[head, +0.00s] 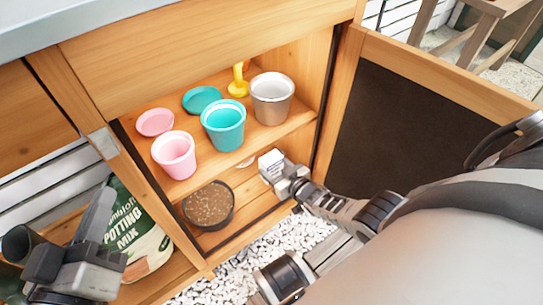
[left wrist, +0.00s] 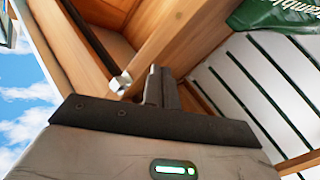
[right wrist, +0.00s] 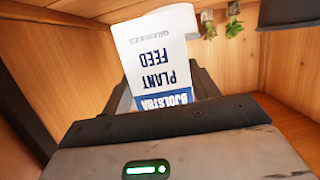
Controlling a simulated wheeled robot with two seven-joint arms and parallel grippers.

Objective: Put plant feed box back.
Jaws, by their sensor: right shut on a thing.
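The plant feed box (right wrist: 160,62) is white with a blue band and dark lettering, which reads upside down in the right wrist view. My right gripper (head: 273,168) is shut on it. In the head view the box (head: 269,158) is at the front right of the cabinet's lower compartment, below the upper shelf (head: 240,152). I cannot tell whether the box touches the lower shelf (head: 252,198). My left gripper (head: 104,200) is at the lower left, in front of the potting mix bag (head: 142,240). Its fingers (left wrist: 160,88) look closed together and empty.
On the upper shelf are a pink pot (head: 175,157), teal pot (head: 223,128), metal pot (head: 271,100), two saucers and a yellow tool (head: 238,83). A round dark pot (head: 208,207) with brown filling is on the lower shelf. The cabinet door (head: 400,115) stands open at right.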

